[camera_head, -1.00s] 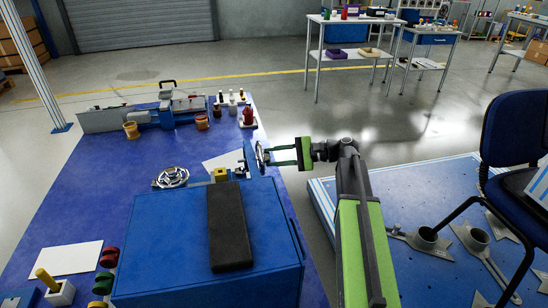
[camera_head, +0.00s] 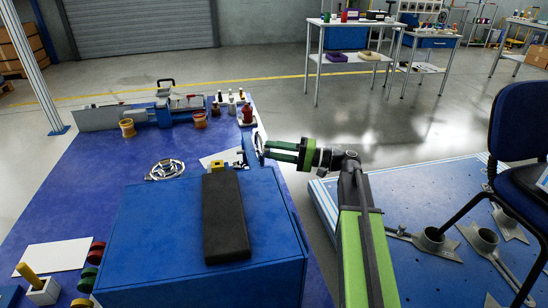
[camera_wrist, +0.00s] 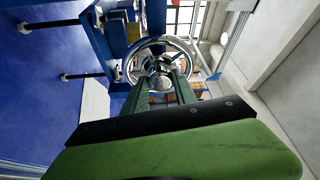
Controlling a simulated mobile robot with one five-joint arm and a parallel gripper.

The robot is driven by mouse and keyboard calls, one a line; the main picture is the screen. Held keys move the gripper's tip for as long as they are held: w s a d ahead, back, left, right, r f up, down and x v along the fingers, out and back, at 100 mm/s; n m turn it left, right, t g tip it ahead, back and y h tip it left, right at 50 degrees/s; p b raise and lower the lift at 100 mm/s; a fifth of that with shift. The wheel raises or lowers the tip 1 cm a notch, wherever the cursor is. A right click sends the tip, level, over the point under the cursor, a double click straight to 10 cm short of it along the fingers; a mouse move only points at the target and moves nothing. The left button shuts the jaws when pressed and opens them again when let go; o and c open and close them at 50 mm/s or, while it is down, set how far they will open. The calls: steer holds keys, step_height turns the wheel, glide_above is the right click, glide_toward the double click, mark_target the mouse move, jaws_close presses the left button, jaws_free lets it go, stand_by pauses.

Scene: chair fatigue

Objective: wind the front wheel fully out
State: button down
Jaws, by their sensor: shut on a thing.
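The front wheel (camera_head: 258,142) is a metal handwheel seen nearly edge-on at the far right corner of the blue box in the head view. In the wrist view the wheel (camera_wrist: 131,62) faces me, with a bright round rim and spokes around a hub. My gripper (camera_head: 268,149) reaches it from the right, its two green fingers close together. In the wrist view my gripper (camera_wrist: 164,76) has its fingertips at the wheel's middle, shut on it. The exact contact at the hub is partly hidden by the fingers.
The blue box (camera_head: 155,240) carries a black pad (camera_head: 225,215). A chair (camera_head: 520,130) and metal brackets stand on the blue platform (camera_head: 395,190) at right. Bare floor lies behind my gripper.

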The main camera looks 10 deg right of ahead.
steer(key=shift+w+f+n+g+y+b, duration=0.15)
steer(key=shift+n+y+b, duration=0.3)
steer(key=shift+n+b, duration=0.55)
steer(key=shift+s+f+n+g+y+b, duration=0.1)
steer(key=shift+n+y+b, duration=0.35)
steer(key=shift+n, duration=0.95)
steer(key=shift+w+f+n+g+y+b, duration=0.15)
steer(key=shift+n+y+b, duration=0.25)
steer(key=shift+n+b, duration=0.6)
steer(key=shift+s+r+n, duration=0.1)
steer(key=shift+n, duration=0.4)
steer(key=c, duration=1)
jaws_free()
steer(key=shift+d, duration=0.1)
steer(key=b+v, duration=0.4)
steer(key=v, duration=1.3)
